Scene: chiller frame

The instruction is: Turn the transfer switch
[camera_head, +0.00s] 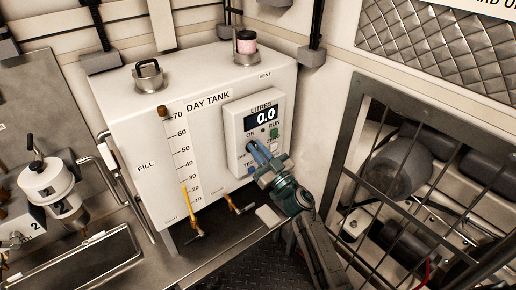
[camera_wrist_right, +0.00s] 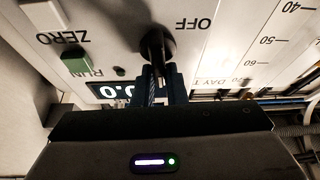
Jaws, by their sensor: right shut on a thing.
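The transfer switch is a dark knob (camera_wrist_right: 157,42) on the white control box (camera_head: 237,122) on the front of the day tank. The OFF label is beside it in the right wrist view, where the panel appears upside down. My right gripper (camera_head: 258,153) reaches the box from the lower right. Its blue fingers (camera_wrist_right: 158,84) are shut on the knob's dark handle. In the head view the fingers largely hide the knob, and I cannot tell its exact position. My left gripper is not in view.
The box has a display (camera_head: 264,116) reading 0.0 and a green button (camera_wrist_right: 77,61) close by. The white day tank (camera_head: 140,120) has a level scale and low valves. A barred metal frame (camera_head: 345,150) stands at right. A white canister (camera_head: 46,180) is at left.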

